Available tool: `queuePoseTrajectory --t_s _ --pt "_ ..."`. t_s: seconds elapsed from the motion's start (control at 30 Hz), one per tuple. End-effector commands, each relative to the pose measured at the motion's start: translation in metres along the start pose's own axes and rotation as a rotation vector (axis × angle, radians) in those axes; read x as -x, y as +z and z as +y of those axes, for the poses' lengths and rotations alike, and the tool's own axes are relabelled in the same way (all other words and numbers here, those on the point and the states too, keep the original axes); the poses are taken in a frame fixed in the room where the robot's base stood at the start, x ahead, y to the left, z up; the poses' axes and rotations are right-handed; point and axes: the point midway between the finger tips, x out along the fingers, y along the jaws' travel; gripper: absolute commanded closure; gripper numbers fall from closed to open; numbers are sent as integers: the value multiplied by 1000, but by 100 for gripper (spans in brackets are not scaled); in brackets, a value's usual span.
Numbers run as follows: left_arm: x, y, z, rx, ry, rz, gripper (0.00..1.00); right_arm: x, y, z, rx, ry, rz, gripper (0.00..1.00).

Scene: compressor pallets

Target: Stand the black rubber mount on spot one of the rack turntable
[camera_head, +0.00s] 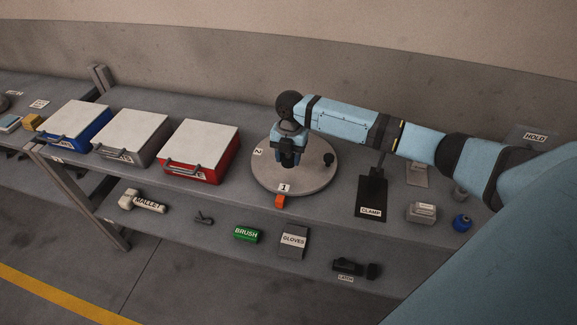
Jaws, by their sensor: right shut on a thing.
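The rack turntable (305,183) is a round grey disc on the bench top. A label 1 (285,188) is at its front edge and a label 2 (258,152) at its left edge. My right gripper (289,163) reaches in from the right and points down over the turntable, behind label 1. It is shut on a dark thing, likely the black rubber mount, mostly hidden by the fingers. I cannot tell whether that thing touches the disc. A small black piece (329,159) stands at the disc's right edge. My left gripper is out of view.
Red (221,165), grey (155,146) and blue (97,131) cases stand left of the turntable. An orange piece (280,202) is at its front. A black clamp stand (371,195) is to the right. A lower shelf holds a mallet (149,203), brush (246,234) and gloves (294,241).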

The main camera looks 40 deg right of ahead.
Motion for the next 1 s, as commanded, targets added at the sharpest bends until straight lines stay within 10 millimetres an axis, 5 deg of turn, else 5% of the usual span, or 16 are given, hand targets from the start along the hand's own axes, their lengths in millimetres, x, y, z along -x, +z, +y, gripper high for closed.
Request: queuePoseTrajectory --t_s 0.4,0.8,0.83,0.93,1.0 --pt "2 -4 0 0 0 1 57 -44 5 0 -1 0 1 80" --pt "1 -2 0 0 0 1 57 -52 7 0 0 0 -1 80" --pt "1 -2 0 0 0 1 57 -52 7 0 0 0 -1 54" --pt "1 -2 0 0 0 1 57 -51 7 0 0 0 -1 31" --pt "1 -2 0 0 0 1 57 -51 7 0 0 0 -1 31"
